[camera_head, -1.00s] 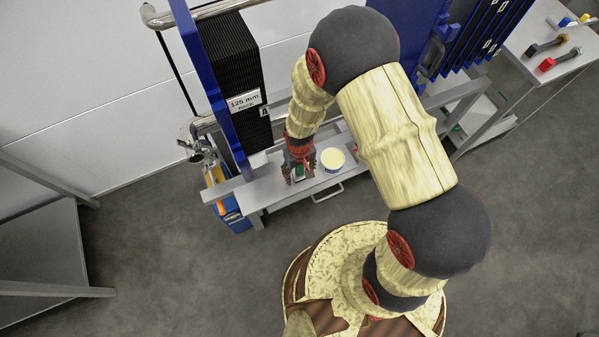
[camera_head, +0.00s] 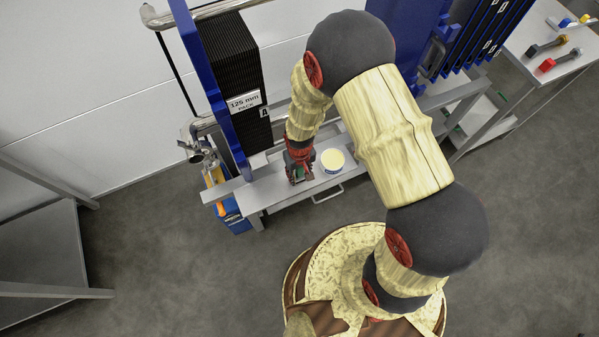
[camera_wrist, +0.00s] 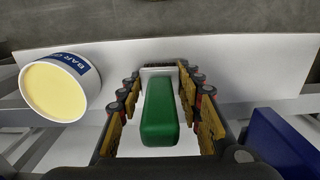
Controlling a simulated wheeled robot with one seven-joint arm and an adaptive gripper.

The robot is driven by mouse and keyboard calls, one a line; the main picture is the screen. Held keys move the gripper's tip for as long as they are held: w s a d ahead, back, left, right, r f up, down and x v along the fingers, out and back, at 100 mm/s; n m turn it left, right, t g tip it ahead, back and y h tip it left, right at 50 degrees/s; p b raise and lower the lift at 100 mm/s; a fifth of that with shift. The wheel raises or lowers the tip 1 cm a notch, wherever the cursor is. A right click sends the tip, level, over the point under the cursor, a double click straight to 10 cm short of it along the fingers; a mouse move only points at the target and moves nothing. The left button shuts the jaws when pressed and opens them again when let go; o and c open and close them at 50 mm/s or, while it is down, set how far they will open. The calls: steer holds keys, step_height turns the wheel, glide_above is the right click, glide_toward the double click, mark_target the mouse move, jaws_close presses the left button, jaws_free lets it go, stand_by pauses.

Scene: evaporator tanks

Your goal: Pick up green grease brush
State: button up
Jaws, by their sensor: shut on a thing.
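The green grease brush (camera_wrist: 159,112) is between the fingers of my gripper (camera_wrist: 163,100) in the wrist view. Its green handle points toward the camera, and a pale ferrule with dark bristles shows at its far end. My gripper is shut on the brush. In the head view my gripper (camera_head: 299,174) is low over the grey shelf, left of the round tub, and the brush is mostly hidden there. Whether the brush touches the shelf cannot be told.
A round tub with pale yellow contents (camera_head: 332,160) stands on the shelf (camera_head: 270,190) just right of my gripper; its blue label shows in the wrist view (camera_wrist: 70,65). A blue upright and black plate pack (camera_head: 236,80) rise behind. Open floor lies in front.

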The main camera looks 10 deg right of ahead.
mark_target(299, 170)
steer(key=shift+c, duration=1.1)
steer(key=shift+r, duration=0.1)
steer(key=shift+r, duration=0.5)
step_height(299, 170, up, 2)
steer(key=shift+w+r+p, duration=0.1)
steer(key=shift+r+p, duration=0.15)
steer(key=shift+p, duration=0.35)
steer(key=s+d+r+p, duration=0.1)
steer(key=s+d+r, duration=0.1)
steer(key=s+r, duration=0.2)
steer(key=s+d+r+p, duration=0.2)
steer(key=s+r, duration=0.3)
steer(key=s, duration=0.4)
steer(key=shift+s+d+r, duration=0.15)
steer(key=shift+d+r, duration=0.05)
steer(key=shift+d, duration=0.2)
